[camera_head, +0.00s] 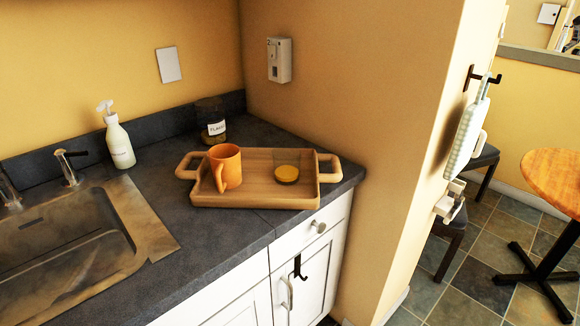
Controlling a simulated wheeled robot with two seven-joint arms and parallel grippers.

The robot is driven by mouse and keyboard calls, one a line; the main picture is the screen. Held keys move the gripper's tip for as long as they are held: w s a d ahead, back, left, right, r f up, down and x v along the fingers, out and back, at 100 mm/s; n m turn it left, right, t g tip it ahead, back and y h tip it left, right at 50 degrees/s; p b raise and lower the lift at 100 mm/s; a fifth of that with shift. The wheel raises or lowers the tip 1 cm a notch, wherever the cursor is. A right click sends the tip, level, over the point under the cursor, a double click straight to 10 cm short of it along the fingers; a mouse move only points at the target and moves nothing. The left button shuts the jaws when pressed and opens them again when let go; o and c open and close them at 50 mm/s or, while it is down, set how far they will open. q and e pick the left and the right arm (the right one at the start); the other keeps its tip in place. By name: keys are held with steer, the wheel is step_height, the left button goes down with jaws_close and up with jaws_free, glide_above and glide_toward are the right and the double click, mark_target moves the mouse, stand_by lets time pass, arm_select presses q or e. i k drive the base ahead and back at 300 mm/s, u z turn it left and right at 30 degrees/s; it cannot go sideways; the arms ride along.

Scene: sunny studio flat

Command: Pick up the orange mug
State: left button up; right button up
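The orange mug (226,166) stands upright on a wooden tray (258,199) at the right end of the dark countertop. Its handle side faces the front left of the picture. The mug sits in the left part of the tray, apart from a clear glass with yellow contents (286,174) to its right. Neither of my grippers shows in the head view, so nothing is seen touching the mug.
A labelled jar (211,120) stands behind the tray near the corner. A white pump bottle (119,142), faucet (69,168) and sink (75,250) are to the left. The wall rises close on the tray's right. Bare counter (185,235) lies in front.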

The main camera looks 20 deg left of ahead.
mark_target(225, 161)
steer(key=z, duration=0.7)
steer(key=i, duration=1.2)
steer(key=u, duration=0.9)
steer(key=k, duration=0.75)
steer(key=u, duration=1.25)
